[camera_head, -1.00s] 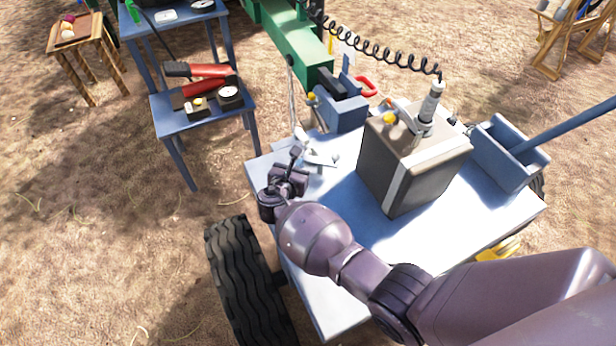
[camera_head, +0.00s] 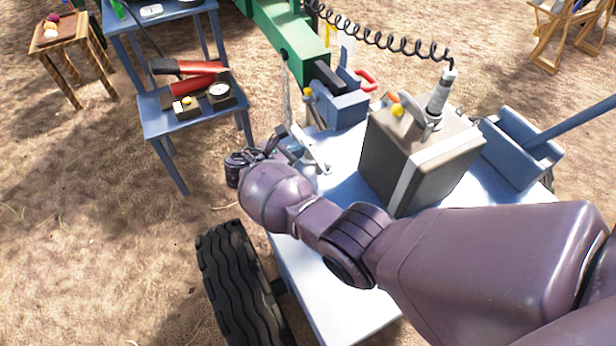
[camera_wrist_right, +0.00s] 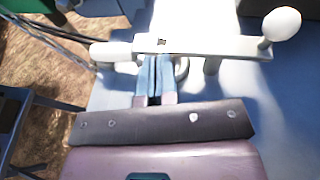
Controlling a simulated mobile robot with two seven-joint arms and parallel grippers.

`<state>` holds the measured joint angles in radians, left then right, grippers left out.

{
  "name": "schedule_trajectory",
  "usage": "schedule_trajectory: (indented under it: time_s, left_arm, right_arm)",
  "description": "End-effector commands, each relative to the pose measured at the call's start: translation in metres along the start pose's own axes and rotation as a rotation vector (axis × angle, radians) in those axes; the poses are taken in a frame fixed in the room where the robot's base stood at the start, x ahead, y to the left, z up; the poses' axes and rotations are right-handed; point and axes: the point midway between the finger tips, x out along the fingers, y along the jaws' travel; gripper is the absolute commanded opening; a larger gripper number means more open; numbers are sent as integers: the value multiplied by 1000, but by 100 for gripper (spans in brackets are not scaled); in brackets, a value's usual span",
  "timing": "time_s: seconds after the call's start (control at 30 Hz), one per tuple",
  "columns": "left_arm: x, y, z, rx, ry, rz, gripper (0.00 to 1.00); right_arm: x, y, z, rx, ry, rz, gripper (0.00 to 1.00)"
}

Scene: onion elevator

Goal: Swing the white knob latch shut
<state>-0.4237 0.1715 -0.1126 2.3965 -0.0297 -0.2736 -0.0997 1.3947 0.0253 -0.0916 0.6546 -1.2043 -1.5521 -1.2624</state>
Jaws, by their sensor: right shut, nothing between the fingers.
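The white latch bar (camera_wrist_right: 200,47) lies across the top of the right wrist view, with its round white knob (camera_wrist_right: 282,23) at the right end. In the head view the pale latch (camera_head: 318,160) shows in part on the cart's far left corner, beyond my right gripper (camera_head: 290,147). My right gripper's blue fingers (camera_wrist_right: 155,78) are shut with nothing between them. Their tips are at the near edge of the bar, left of the knob; I cannot tell whether they touch it. My left gripper is not in view.
The grey-brown box (camera_head: 415,160) stands on the pale cart top (camera_head: 345,300), right of the latch. A blue-grey vise-like block (camera_head: 343,108) and green beam (camera_head: 290,40) are behind it. A blue table (camera_head: 165,122) with tools stands to the left, across open ground.

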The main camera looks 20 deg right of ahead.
Motion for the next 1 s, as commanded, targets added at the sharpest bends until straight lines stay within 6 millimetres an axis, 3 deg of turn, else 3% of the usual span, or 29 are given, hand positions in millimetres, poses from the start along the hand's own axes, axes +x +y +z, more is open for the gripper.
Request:
schedule_trajectory:
  time_s: [1.0]
  left_arm:
    - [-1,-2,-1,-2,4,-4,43]
  right_arm:
    - [8,3,4,0,-1,2,0]
